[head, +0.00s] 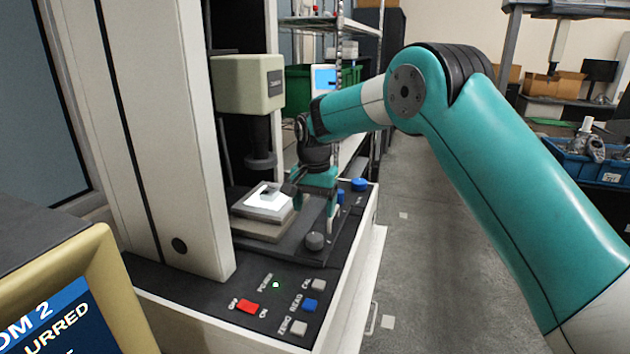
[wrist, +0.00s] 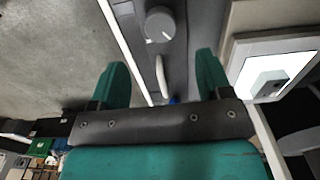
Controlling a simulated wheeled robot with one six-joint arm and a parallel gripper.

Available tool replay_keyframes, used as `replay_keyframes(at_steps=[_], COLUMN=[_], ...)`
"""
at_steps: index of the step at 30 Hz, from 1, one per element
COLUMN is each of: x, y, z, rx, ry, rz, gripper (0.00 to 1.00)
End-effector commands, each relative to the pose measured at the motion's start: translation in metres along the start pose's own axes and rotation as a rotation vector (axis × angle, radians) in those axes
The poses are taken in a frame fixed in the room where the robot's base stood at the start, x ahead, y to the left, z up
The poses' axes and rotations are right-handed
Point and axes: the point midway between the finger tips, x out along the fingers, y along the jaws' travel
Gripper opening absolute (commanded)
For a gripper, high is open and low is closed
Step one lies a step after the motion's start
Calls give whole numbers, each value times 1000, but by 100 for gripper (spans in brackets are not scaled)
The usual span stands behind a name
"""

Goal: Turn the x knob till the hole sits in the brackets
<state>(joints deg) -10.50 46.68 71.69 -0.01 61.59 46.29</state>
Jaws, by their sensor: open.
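A dark grey round knob (head: 315,241) stands on the front of the machine's black deck. In the wrist view the knob (wrist: 160,23) has a white mark and lies ahead of the fingertips, apart from them. I cannot read which axis it is. My gripper (head: 318,205) is open and empty above the deck, behind the knob; in the wrist view its fingers (wrist: 158,62) straddle a pale lever (wrist: 161,76) without visible contact. A grey part with a small dark hole (wrist: 269,83) lies on the bright stage plate (head: 262,212). No brackets are readable.
A screen (head: 45,325) at lower left reads "OM 2" and "URRED", cut off. The pale optical head (head: 247,84) hangs above the stage. A blue knob (head: 359,184) sits at the deck's far right. A red switch (head: 248,306) and several buttons are in front. Floor right is clear.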

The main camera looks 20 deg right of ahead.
Motion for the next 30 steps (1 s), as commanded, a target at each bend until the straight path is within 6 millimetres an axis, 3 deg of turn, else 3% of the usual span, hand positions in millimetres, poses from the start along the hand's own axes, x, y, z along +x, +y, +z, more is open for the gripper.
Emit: replay_keyframes(at_steps=[6, 12, 26, 30], x=[-50, -78, -85, -97], y=[0, 0, 0, 9], z=[0, 0, 2, 21], rx=[0, 0, -6, -101], ry=[2, 0, -1, 1], rz=[-2, 0, 0, -16], gripper=[72, 72, 72, 72])
